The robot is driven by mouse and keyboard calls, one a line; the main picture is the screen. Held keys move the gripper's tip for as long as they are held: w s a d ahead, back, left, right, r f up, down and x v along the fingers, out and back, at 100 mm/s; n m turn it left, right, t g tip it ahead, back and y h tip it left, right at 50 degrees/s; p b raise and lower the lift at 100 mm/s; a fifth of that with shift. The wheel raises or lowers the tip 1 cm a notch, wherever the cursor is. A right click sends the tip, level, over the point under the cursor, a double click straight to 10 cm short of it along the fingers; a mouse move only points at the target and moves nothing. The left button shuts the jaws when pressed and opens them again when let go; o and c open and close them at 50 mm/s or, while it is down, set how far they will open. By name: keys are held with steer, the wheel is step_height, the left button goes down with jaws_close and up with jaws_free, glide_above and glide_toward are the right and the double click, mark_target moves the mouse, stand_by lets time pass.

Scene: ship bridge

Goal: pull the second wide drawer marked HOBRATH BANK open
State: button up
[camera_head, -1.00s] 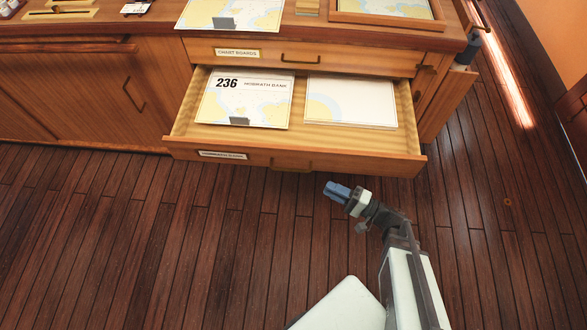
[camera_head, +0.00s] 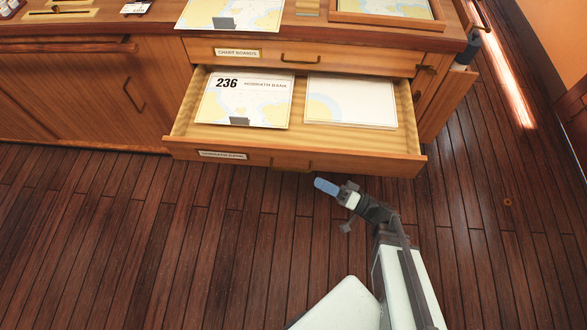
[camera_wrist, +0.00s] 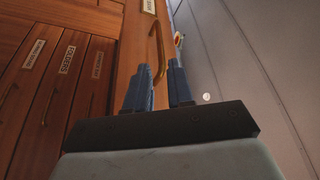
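The wide HOBRATH BANK drawer (camera_head: 370,157) stands well out of the cabinet, below the CHART BOARDS drawer (camera_head: 345,60). Its label (camera_head: 222,155) is on the front's left part. Its brass handle (camera_head: 292,164) is mid-front, faint in the head view. The handle (camera_wrist: 158,52) is clearer in the wrist view, ahead of the fingers and in line with the space between them. My gripper (camera_head: 320,185) is just in front of and right of the handle in the head view. Its blue fingers (camera_wrist: 163,88) are apart with nothing gripped. Contact with the handle cannot be told.
Inside the drawer lie a chart numbered 236 (camera_head: 240,101) and a second chart board (camera_head: 350,104). Charts and a wooden frame (camera_head: 388,15) are on the cabinet top. The plank floor (camera_head: 200,250) before the drawer is clear. Small labelled drawers (camera_wrist: 70,75) show in the wrist view.

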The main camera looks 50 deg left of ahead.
mark_target(293, 170)
steer(key=shift+x, duration=5.05)
steer(key=shift+c, duration=0.5)
jaws_close()
